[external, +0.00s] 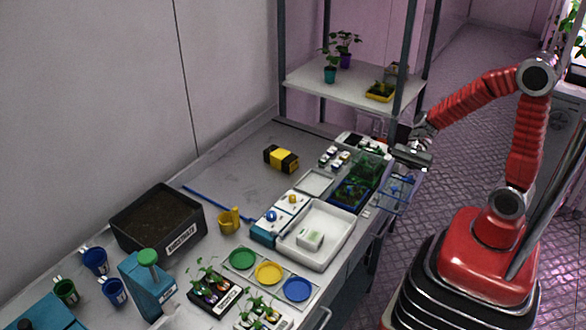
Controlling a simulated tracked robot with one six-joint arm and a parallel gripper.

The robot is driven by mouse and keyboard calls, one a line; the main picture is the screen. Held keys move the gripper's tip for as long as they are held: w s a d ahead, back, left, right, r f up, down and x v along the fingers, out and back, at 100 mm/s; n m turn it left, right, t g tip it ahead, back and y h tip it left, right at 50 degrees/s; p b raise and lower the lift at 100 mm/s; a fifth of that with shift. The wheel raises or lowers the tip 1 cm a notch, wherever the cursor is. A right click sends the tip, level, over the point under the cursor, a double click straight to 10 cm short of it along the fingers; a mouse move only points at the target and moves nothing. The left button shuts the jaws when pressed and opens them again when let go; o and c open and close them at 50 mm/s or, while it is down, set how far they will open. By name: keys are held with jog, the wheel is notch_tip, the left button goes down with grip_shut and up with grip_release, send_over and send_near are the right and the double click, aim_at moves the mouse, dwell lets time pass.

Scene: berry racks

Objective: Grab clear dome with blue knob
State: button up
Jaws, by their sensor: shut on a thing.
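My gripper (409,160) is at the right edge of the bench, at the end of the red arm reaching in from the right. A clear, blue-tinted dome (397,190) hangs just below it, by the bench edge, and my gripper is shut on it. The fingertips and the dome's blue knob are too small and dark to make out. A blue tray (343,205) with dark green plants stands just left of the dome. A green see-through cover (371,165) stands behind that tray.
A white basin (343,245) holds a small pale box. A yellow-and-black block (281,158) lies at the back. A shelf rack (352,90) with potted plants rises behind the bench. A dark soil box (160,222) stands left. Bare bench shows around the block.

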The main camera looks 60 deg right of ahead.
jog(key=shift+s, duration=1.15)
jog(key=shift+r, duration=0.1)
